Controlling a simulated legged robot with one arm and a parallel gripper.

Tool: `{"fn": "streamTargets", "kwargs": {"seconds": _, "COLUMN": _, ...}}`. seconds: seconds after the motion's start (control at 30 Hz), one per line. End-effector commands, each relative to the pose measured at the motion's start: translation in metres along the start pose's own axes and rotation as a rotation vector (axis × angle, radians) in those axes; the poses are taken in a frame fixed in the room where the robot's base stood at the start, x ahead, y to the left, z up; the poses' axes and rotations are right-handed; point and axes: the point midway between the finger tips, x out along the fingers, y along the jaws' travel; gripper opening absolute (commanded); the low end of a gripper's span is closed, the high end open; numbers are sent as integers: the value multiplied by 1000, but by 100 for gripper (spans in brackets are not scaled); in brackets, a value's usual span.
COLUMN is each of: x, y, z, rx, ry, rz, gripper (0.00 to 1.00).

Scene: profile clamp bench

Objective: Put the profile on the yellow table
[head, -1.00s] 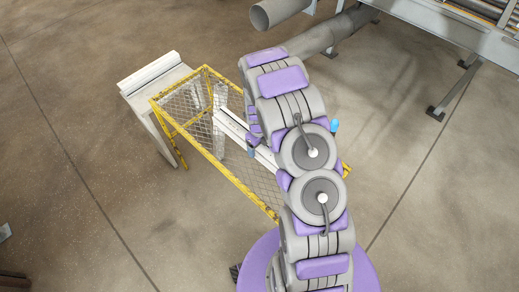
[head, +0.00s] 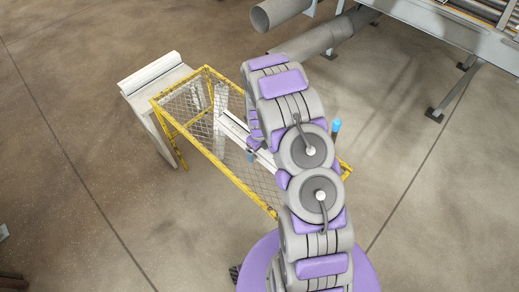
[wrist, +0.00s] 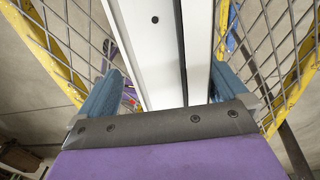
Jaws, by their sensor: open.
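A long white profile (head: 236,128) with a dark groove lies inside the yellow-framed mesh structure (head: 179,92) in the head view; my arm hides its near end. In the wrist view the profile (wrist: 160,50) runs between the two blue-grey fingers of my gripper (wrist: 168,74), with a small dark hole in its face. My gripper is open, with one finger on each side of the profile. I cannot tell whether either finger touches it. No solid yellow tabletop is seen.
A pale bench (head: 160,92) with another white bar (head: 150,71) on it stands left of the mesh structure. Yellow rails and mesh walls flank my gripper on both sides. Large grey pipes (head: 283,12) and a roller conveyor (head: 460,31) stand behind.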

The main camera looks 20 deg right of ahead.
Motion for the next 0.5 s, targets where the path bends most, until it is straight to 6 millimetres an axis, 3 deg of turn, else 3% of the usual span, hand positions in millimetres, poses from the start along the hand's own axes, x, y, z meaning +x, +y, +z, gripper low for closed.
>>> {"fn": "streamTargets", "kwargs": {"seconds": 0.17, "x": -20, "y": -1, "z": 0, "rx": 2, "ry": -2, "rz": 0, "gripper": 100}}
{"fn": "streamTargets", "kwargs": {"seconds": 0.5, "x": -89, "y": -1, "z": 1, "rx": 1, "ry": -3, "rz": -4, "gripper": 100}}
